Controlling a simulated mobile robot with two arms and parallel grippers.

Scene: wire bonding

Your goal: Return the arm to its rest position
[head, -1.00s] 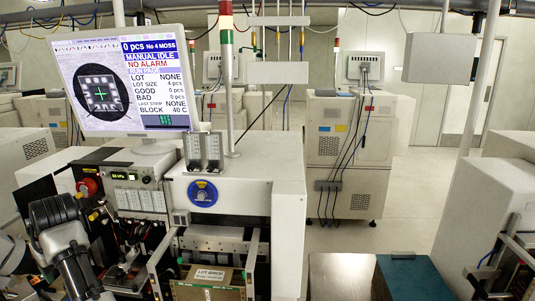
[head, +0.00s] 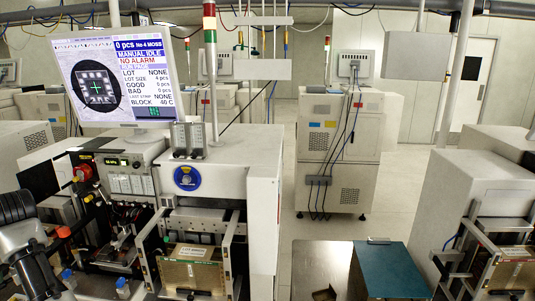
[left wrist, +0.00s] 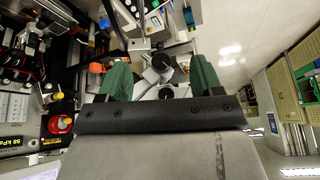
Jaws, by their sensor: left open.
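My left gripper (left wrist: 161,72) shows in the left wrist view. Its two green fingers stand wide apart with nothing held between them. Behind the gap are grey and black round machine parts, apart from the fingers as far as I can tell. Neither gripper shows in the head view, and my right gripper is in no view. The wire bonding machine (head: 232,180) stands at the left in the head view, with its monitor (head: 118,80) reading manual idle and no alarm.
A magazine labelled as a lot (head: 191,268) sits at the machine's front. A grey-topped surface (head: 318,262) and a teal-topped block (head: 390,270) are at the bottom. Another machine (head: 478,195) stands at the right. Open floor (head: 405,180) lies between. A red knob (left wrist: 60,124) is beside my left gripper.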

